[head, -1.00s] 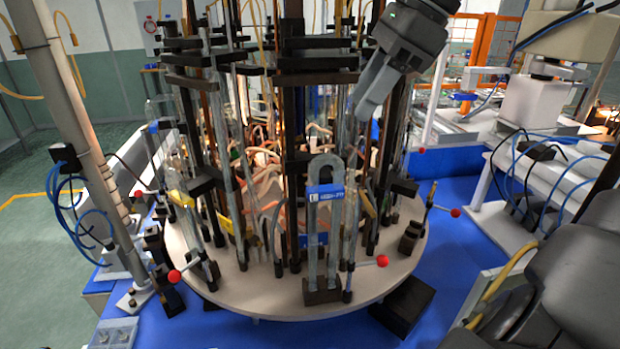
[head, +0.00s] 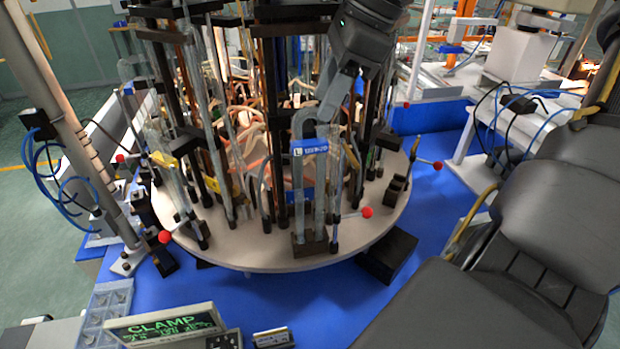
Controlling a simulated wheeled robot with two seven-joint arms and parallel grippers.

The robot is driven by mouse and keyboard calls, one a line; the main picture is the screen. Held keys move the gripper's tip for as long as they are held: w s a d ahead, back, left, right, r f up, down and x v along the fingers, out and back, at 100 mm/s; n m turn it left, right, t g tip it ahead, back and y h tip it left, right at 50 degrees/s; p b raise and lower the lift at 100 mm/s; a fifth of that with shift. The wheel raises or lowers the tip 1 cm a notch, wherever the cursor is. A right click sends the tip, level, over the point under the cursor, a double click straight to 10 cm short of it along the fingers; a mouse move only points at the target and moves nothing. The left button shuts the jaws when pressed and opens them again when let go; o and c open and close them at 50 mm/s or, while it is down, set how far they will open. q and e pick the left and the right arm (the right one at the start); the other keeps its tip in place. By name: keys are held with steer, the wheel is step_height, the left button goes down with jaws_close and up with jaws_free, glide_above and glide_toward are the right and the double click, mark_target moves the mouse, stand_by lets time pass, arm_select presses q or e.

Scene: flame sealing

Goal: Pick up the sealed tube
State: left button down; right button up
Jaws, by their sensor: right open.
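A clear inverted-U glass tube (head: 298,178) stands upright in a dark block at the front of the round rotary table (head: 270,262). It carries a blue and white label (head: 310,147). I take it to be the sealed tube, though I cannot see whether its ends are sealed. My right gripper (head: 326,112) reaches down from the upper right. Its grey fingers are open at the right side of the tube's bend, overlapping it in the picture. I cannot tell whether they touch the glass. My left gripper is not in view.
Dark posts and clamps with several other glass tubes crowd the table behind. Red-knobbed levers (head: 366,212) stick out around its rim. A CLAMP display (head: 165,324) stands at the front left. The blue surface (head: 330,300) in front is mostly clear.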

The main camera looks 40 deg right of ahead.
steer(key=p+x, duration=0.1)
steer(key=x, duration=0.3)
steer(key=shift+w+d+f, duration=0.1)
steer(key=shift+d+f, duration=0.05)
steer(key=shift+f, duration=0.15)
jaws_close()
